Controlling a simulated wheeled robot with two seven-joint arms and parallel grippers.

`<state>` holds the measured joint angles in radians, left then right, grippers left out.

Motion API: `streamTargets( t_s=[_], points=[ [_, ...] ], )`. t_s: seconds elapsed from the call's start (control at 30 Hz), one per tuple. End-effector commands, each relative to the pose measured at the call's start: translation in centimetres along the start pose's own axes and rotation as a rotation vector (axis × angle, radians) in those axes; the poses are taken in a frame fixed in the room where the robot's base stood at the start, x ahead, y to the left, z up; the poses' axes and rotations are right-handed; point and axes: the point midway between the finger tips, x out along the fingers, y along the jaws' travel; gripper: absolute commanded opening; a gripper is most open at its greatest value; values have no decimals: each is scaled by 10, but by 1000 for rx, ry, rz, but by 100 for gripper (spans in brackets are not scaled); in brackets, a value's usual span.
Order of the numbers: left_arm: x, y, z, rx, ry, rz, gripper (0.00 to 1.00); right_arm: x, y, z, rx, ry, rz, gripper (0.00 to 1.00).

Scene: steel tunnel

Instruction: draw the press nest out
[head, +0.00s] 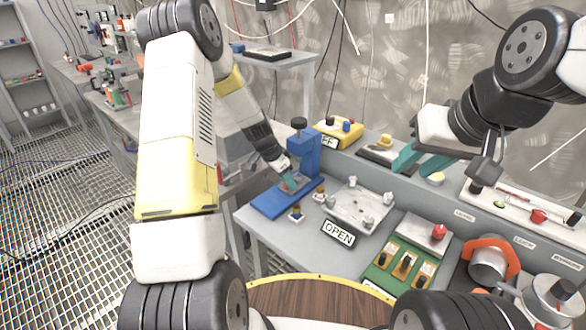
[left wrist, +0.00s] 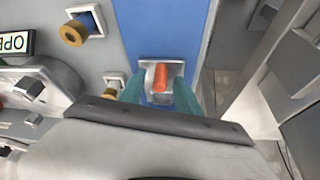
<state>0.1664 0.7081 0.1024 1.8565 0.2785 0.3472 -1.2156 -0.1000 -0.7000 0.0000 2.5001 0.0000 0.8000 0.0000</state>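The blue press (head: 304,152) stands on the grey bench, with a black knob on top and a long blue base (head: 272,204). In the left wrist view, the press nest (left wrist: 148,68) is a small grey metal block on the blue base, with an orange peg (left wrist: 160,77) standing in it. My left gripper (head: 287,182) is at the press; the left wrist view shows its teal fingers (left wrist: 160,96) apart, one either side of the nest and peg. I cannot tell whether they touch the nest. My right gripper (head: 422,162) is open and empty above the bench's back ledge.
Small brass-topped pegs (head: 296,213) stand close beside the blue base.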

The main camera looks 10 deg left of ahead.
Motion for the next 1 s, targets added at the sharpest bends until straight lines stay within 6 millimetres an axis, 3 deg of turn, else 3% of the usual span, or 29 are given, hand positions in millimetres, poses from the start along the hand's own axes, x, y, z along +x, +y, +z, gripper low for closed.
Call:
streamTargets(
  t_s=[0.07, 0.27, 0.3, 1.0],
  points=[
    [0, 0, 0, 0, 0, 0, 39, 0, 0, 0, 0, 0, 0, 36],
    [0, 0, 0, 0, 0, 1, 2, 0, 0, 0, 0, 0, 0, 36],
    [0, 0, 0, 0, 0, 0, 0, 0, 0, 0, 0, 0, 0, 36],
    [0, 0, 0, 0, 0, 0, 0, 0, 0, 0, 0, 0, 0, 36]
  ],
)
